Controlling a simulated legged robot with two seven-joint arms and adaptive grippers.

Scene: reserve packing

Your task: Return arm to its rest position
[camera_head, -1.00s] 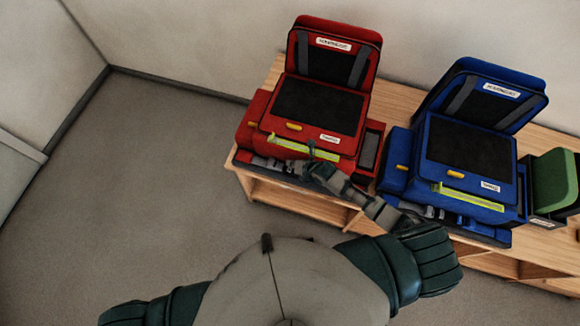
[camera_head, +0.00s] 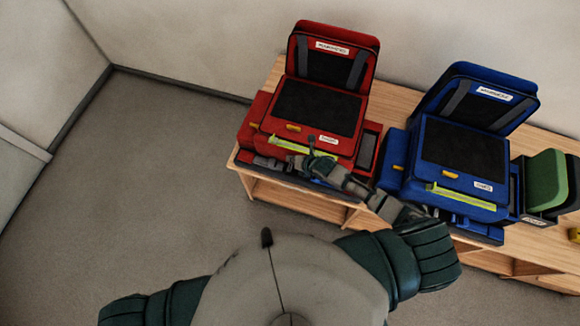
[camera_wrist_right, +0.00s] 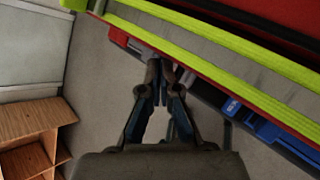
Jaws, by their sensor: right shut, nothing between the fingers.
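My right gripper (camera_head: 308,163) is in front of the red backpack (camera_head: 315,110), close to its lower front edge and the yellow-green strip there. In the right wrist view the gripper (camera_wrist_right: 160,72) has its fingertips together with nothing between them. The yellow-green strip (camera_wrist_right: 240,55) of the red pack runs across the top of that view, close to the fingertips; I cannot tell if they touch. My right arm reaches from the lower middle of the head view toward the red pack. My left gripper is not in view.
A blue backpack (camera_head: 465,150) stands open to the right of the red one on a wooden shelf bench (camera_head: 400,95). A green item in a dark bin (camera_head: 547,180) stands farther right. A yellow object (camera_head: 574,235) shows at the right edge. The floor (camera_head: 150,170) at left is clear.

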